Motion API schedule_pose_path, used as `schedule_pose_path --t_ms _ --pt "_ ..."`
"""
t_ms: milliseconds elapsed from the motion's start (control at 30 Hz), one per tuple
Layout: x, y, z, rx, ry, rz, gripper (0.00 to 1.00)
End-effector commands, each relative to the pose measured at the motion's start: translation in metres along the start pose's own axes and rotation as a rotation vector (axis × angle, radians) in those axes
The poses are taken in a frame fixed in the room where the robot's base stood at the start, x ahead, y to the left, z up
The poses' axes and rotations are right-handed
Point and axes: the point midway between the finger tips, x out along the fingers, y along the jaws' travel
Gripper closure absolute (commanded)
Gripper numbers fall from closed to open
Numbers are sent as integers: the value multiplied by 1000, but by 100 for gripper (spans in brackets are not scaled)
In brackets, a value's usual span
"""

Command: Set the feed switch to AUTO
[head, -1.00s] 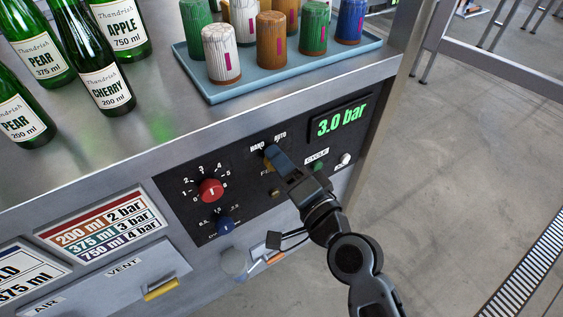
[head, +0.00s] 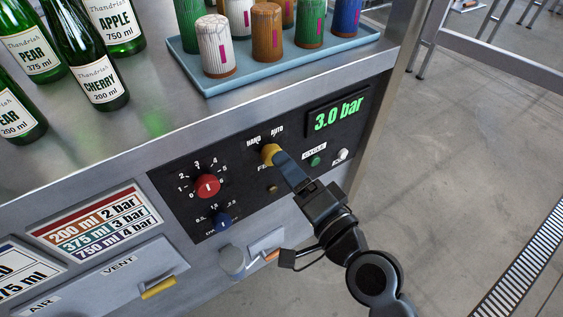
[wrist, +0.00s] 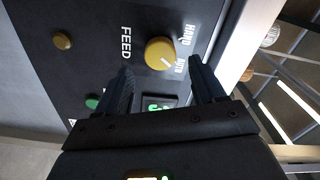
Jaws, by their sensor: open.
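The feed switch is a yellow round knob (head: 269,153) on the black control panel, below the HAND and AUTO labels. It also shows in the wrist view (wrist: 158,51), just beyond my fingertips. Its pale pointer mark there faces the AUTO label (wrist: 180,66), away from HAND (wrist: 188,34). My gripper (head: 281,160) is in front of the panel, just right of the knob in the head view. In the wrist view its two dark fingers (wrist: 160,70) are spread and empty, apart from the knob as far as I can tell.
A red dial (head: 207,186), a blue dial (head: 222,222), a green button (head: 315,161) and a white knob (head: 343,154) share the panel. The display (head: 338,115) reads 3.0 bar. Bottles (head: 100,80) and a blue tray (head: 270,70) of capsules stand above.

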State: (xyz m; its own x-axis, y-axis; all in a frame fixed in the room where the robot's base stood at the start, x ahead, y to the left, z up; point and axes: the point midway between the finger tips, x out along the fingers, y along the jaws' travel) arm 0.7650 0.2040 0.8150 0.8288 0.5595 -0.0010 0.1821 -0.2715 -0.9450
Motion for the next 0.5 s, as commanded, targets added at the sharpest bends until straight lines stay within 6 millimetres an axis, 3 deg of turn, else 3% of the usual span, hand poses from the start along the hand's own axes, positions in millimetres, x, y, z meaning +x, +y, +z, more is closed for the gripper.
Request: schedule_pose_path --t_ms 200,500 --pt "-29 2 0 0 0 1 31" --pt "-36 0 0 0 0 -1 31"
